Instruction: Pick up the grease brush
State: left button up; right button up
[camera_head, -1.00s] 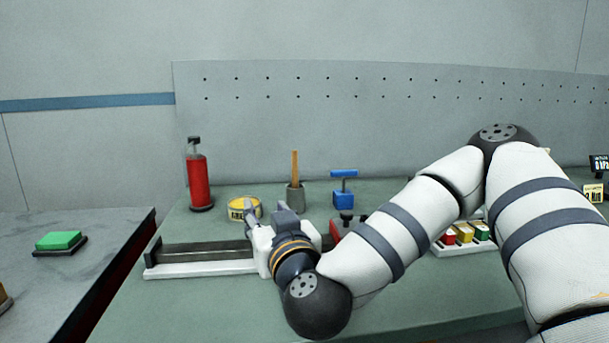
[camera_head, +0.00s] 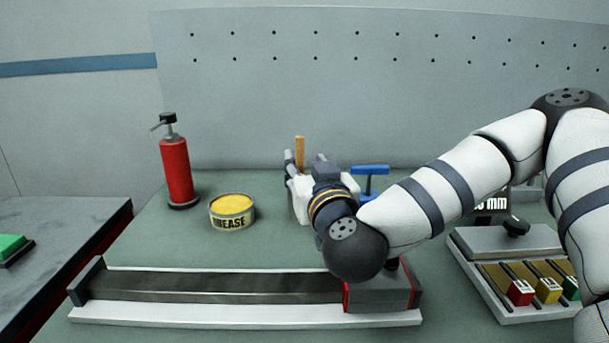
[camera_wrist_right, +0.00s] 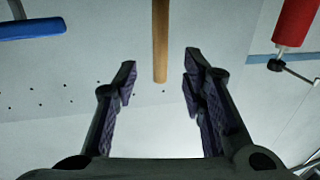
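The grease brush shows as an upright wooden handle (camera_head: 299,152) behind my right gripper in the head view. Its lower part and most of its grey holder (camera_head: 292,208) are hidden by the gripper. In the right wrist view the handle (camera_wrist_right: 160,45) lies between and beyond the two fingertips, touching neither. My right gripper (camera_head: 305,163) is open and empty; its spread fingers also show in the right wrist view (camera_wrist_right: 160,80). The yellow grease tin (camera_head: 232,222) stands left of the gripper. My left gripper is not in view.
A red pump bottle (camera_head: 176,172) stands at the back left. A blue-handled tool (camera_head: 370,182) is just right of the gripper. A long rail (camera_head: 210,315) lies in front, and a tray of coloured blocks (camera_head: 500,300) at right. A pegboard wall (camera_head: 400,95) rises behind.

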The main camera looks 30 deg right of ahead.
aim_at(301, 159)
jog(key=x, duration=0.3)
jog(key=f+b+x, duration=0.1)
jog(key=x, duration=0.2)
jog(key=shift+a+f, duration=0.1)
jog(key=shift+f, duration=0.05)
jog(key=shift+w, duration=0.1)
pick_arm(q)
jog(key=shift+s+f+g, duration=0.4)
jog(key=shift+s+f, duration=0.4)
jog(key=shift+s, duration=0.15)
pick_arm(e)
jog(key=shift+r, duration=0.25)
jog(key=shift+c, duration=0.6)
grip_shut()
